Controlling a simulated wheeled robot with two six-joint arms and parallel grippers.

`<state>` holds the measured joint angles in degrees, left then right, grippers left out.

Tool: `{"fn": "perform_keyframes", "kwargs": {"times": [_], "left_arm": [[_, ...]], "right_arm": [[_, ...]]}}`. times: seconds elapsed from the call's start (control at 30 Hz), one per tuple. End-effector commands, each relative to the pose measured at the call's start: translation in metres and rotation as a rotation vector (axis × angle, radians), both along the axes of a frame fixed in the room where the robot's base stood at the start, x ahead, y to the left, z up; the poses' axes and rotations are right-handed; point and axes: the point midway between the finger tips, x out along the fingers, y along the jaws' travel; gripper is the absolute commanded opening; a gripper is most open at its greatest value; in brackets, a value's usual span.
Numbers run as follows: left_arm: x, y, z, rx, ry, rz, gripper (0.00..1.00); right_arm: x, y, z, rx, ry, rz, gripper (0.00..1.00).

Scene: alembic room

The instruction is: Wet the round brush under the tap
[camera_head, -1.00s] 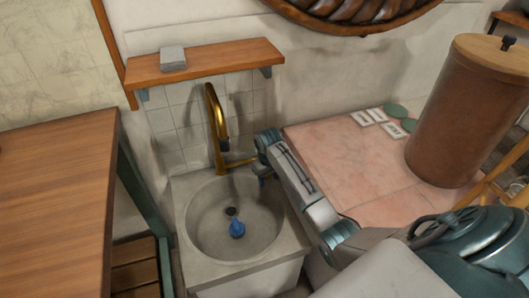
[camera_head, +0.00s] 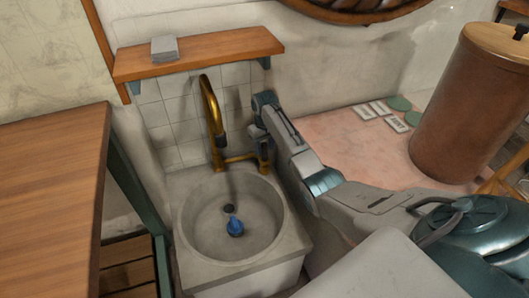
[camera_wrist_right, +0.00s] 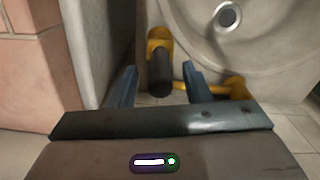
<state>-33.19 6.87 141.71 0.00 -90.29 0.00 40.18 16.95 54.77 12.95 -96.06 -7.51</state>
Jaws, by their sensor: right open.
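A small blue thing (camera_head: 235,227), which looks like the round brush, lies in the round stone basin (camera_head: 188,222), just in front of the drain. The brass tap (camera_head: 208,95) stands behind the basin, its dark-tipped spout curving forward. A brass bar (camera_head: 240,158) runs to the right from its base. My right gripper (camera_head: 262,155) hangs at the right end of that bar. In the right wrist view its two fingers (camera_wrist_right: 160,87) are open, with a dark cylinder (camera_wrist_right: 159,72) on a yellow fitting showing between them; contact cannot be told. My left gripper is out of view.
A wooden shelf (camera_head: 215,50) with a grey block (camera_head: 164,48) is above the tap. A wooden table (camera_head: 50,195) stands at left. At right, a pink counter (camera_head: 345,150) holds cards, green discs and a large brown canister (camera_head: 465,105).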

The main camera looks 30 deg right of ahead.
Motion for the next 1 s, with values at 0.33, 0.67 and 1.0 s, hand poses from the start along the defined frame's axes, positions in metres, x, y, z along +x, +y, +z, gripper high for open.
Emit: {"fn": "perform_keyframes", "kwargs": {"times": [0.33,0.67,1.0], "left_arm": [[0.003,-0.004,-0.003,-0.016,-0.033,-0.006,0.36],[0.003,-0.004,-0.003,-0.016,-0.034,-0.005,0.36],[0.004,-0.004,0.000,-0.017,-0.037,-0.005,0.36]], "right_arm": [[0.000,0.000,-0.027,-0.001,0.000,0.000,0.44],[0.000,0.000,-0.027,0.000,0.000,0.000,0.21],[0.000,0.000,-0.026,-0.002,-0.007,0.000,0.00]]}}
